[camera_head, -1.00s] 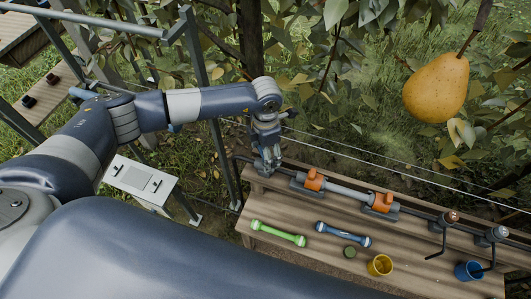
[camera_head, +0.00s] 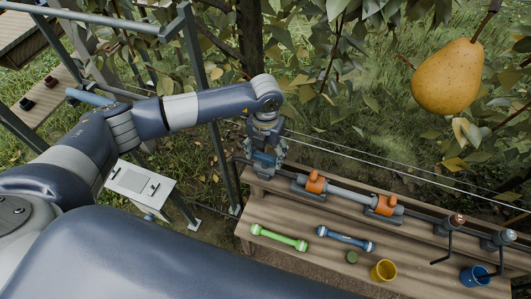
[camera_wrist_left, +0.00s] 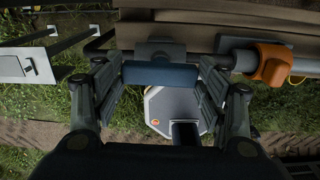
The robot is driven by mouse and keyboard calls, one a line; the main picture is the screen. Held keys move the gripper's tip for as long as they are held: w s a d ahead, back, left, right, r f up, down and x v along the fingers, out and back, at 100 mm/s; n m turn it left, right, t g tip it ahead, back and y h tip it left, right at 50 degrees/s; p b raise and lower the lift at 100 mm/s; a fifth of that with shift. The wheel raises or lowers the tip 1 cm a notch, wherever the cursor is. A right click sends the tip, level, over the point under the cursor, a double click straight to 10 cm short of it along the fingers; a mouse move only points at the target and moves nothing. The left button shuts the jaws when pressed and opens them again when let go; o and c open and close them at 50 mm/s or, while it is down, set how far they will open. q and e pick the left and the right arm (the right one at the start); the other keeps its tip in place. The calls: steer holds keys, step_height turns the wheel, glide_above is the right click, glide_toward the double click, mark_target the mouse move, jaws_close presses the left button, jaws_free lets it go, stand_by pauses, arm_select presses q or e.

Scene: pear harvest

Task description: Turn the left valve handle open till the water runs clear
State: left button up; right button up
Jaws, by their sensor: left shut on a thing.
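My left gripper (camera_head: 264,160) is at the left end of the pipe on the wooden bench, with its fingers pointing down. In the left wrist view its fingers (camera_wrist_left: 160,88) are closed on the ends of a blue bar, the left valve handle (camera_wrist_left: 160,73), which lies crosswise between them. The handle's mount is mostly hidden by the gripper in the head view. Two orange fittings (camera_head: 315,183) (camera_head: 384,205) sit on the pipe (camera_head: 350,195) to the right. I cannot make out any running water. My right gripper is not in view.
On the bench (camera_head: 290,217) lie a green-ended bar (camera_head: 279,238), a blue-ended bar (camera_head: 346,239) and a green disc (camera_head: 351,257). A pear (camera_head: 447,78) hangs at upper right.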

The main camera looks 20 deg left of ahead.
mark_target(265, 156)
arm_select(q)
steer(key=shift+f+n, duration=0.1)
steer(key=shift+n, duration=0.2)
steer(key=o, duration=1)
steer(key=shift+o, duration=0.2)
step_height(265, 156, up, 12)
stand_by(0.4)
